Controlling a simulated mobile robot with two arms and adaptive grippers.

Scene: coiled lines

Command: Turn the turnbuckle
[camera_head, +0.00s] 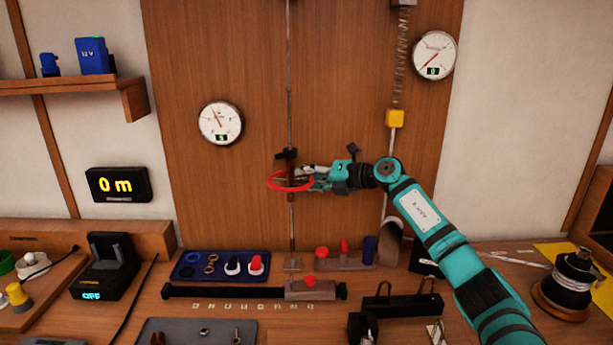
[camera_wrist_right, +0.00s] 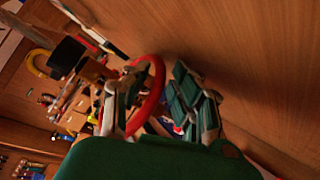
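The turnbuckle (camera_head: 292,172) hangs upright on a thin vertical line in front of the wooden panel. It has a dark block at its top and a red ring (camera_head: 290,187) around it. My right gripper (camera_head: 312,177) reaches in from the right at the ring's right side. In the right wrist view the red ring (camera_wrist_right: 157,85) shows beside and partly behind one finger. The two fingers of the right gripper (camera_wrist_right: 160,100) stand apart there. I cannot tell whether a finger touches the ring. My left gripper is not in view.
Two round gauges (camera_head: 221,122) (camera_head: 434,56) hang on the panel. A spring with a yellow block (camera_head: 395,118) hangs right of the line. Below, the bench holds a blue tray (camera_head: 190,273), a long dark bar (camera_head: 225,292) and a black spool (camera_head: 572,270).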

